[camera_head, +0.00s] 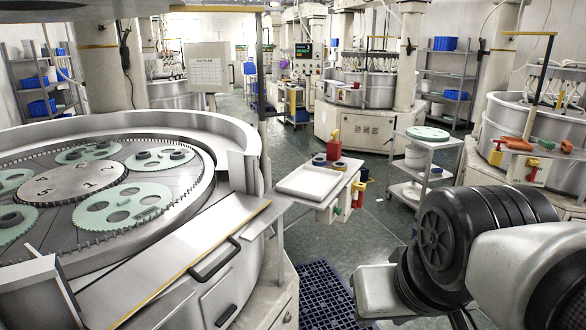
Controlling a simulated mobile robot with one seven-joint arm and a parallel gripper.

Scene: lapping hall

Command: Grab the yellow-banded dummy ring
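I cannot make out a yellow band on any ring. Small dark rings (178,154) lie on the pale green carriers (124,204) of the large round lapping machine (200,128) at left. Another dark ring (12,219) is at the left edge. Two bluish ring-shaped pieces (319,160) sit at the back of the small side table, beside a red bottle (334,147); no yellow shows on them clearly. My arm reaches in at the lower right, with a black joint and pale links. My gripper cannot be seen.
The white tray (309,181) lies on the side table past the machine's front ledge (190,262). A dark blue grid mat (322,295) is on the floor. A trolley (426,156) stands at right, more machines behind. Green floor between them is open.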

